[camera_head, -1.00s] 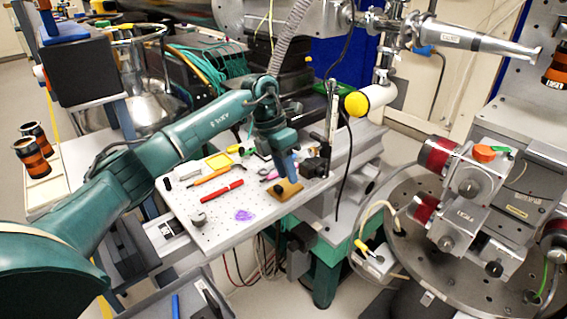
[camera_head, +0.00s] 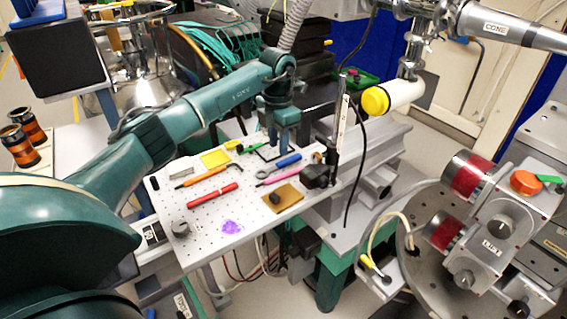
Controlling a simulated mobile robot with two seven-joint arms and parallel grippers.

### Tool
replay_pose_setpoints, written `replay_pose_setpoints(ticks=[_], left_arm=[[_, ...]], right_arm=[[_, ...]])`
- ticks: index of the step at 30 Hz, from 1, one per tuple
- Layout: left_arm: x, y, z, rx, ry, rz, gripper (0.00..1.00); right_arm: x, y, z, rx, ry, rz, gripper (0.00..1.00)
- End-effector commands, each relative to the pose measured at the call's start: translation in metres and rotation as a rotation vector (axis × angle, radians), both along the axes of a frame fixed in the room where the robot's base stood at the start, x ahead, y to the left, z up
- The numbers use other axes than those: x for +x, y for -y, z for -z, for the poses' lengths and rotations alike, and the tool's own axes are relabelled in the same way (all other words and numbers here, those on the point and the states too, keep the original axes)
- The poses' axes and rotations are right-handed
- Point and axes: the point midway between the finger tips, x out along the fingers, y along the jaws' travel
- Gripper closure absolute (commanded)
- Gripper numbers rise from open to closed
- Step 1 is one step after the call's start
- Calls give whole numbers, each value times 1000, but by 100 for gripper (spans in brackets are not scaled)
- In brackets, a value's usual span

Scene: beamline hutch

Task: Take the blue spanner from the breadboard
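The white perforated breadboard (camera_head: 205,233) lies in the middle of the head view. A blue spanner (camera_head: 288,161) lies near its far right part, with a grey ring end toward the left. My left gripper (camera_head: 279,143) points down just beyond and above the spanner, apart from it. Its fingers look spread, with nothing between them. My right gripper is out of view.
Around the spanner lie a pink tool (camera_head: 277,177), an orange tool (camera_head: 203,177), a red marker (camera_head: 212,195), a yellow pad (camera_head: 215,158) and a brown plate (camera_head: 283,198). A dark post holder (camera_head: 318,176) stands close on the right. The front left of the board has free room.

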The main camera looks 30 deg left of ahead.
Motion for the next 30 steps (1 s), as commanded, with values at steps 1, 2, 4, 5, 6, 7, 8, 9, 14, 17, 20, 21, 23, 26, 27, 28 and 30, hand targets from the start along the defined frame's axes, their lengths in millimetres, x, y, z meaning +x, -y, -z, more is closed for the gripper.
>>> replay_pose_setpoints(ticks=[1,2,4,5,6,7,8,9,14,17,20,21,23,26,27,28,30], left_arm=[[0,0,4,-1,-1,0,71],[0,0,6,0,-1,0,71],[0,0,9,0,-1,0,71],[1,0,12,-1,-1,0,71],[1,0,16,-1,-1,0,71],[2,0,21,-1,-3,-1,71],[2,0,25,-2,-4,-1,71],[3,-1,32,-2,-3,-2,71],[4,-1,53,-1,-2,-1,71],[4,-2,59,0,0,0,71],[5,-2,60,0,1,0,71],[5,-2,60,0,1,0,71],[5,-2,60,0,1,0,71],[5,-2,59,0,1,0,77],[5,-2,59,0,1,0,81],[5,-2,59,0,1,0,83],[4,-2,59,0,1,0,89]], right_arm=[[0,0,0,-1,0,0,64],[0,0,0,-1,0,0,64],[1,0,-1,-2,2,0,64],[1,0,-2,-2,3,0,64],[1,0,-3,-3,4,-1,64],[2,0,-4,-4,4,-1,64],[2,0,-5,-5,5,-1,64],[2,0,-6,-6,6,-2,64],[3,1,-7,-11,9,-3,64],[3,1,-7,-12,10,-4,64],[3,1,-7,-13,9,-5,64],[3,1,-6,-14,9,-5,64],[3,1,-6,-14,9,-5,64],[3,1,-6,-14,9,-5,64],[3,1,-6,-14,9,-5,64],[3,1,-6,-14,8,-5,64],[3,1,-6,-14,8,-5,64]])
